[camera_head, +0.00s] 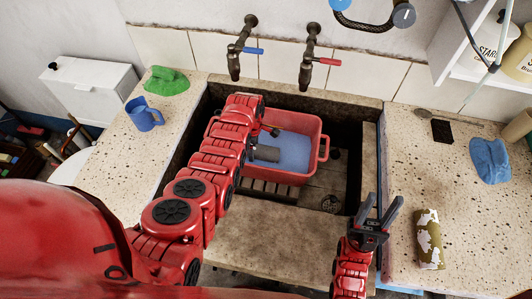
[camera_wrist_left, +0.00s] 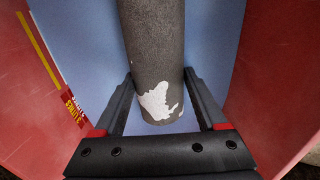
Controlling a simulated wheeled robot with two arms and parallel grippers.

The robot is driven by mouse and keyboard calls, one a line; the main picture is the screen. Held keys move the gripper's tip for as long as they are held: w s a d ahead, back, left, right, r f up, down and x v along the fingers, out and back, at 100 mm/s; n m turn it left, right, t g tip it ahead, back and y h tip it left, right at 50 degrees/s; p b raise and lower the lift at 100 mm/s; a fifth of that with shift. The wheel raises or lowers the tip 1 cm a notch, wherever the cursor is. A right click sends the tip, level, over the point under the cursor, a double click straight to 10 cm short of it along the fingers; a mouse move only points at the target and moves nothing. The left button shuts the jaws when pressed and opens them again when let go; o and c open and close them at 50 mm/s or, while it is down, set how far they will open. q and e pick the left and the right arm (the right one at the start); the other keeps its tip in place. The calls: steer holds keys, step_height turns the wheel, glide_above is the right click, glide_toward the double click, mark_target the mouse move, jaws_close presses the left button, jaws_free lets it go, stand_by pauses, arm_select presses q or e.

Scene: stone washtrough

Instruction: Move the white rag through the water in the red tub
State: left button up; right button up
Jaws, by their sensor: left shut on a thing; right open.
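The red tub (camera_head: 323,150) sits in the stone trough with blue water (camera_head: 293,152) in it. My left gripper (camera_head: 262,140) is down inside the tub. In the left wrist view my left gripper (camera_wrist_left: 158,76) is shut on a dark grey cylinder (camera_wrist_left: 155,50) with a white patch near its end. That cylinder also shows in the head view (camera_head: 267,153), lying over the water. I cannot tell how far it dips in. I see no white rag. My right gripper (camera_head: 382,202) is open and empty, over the trough's right front corner.
Taps with a blue (camera_head: 253,50) and a red (camera_head: 328,61) handle hang over the trough's back. A blue mug (camera_head: 144,115) and green cloth (camera_head: 166,80) are left. A blue cloth (camera_head: 490,160) and a patterned cylinder (camera_head: 428,238) are on the right counter.

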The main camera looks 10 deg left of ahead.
mark_target(269, 150)
arm_select(q)
steer(key=shift+a, duration=0.1)
steer(key=shift+d, duration=3)
steer(key=a, duration=0.6)
steer(key=d, duration=0.6)
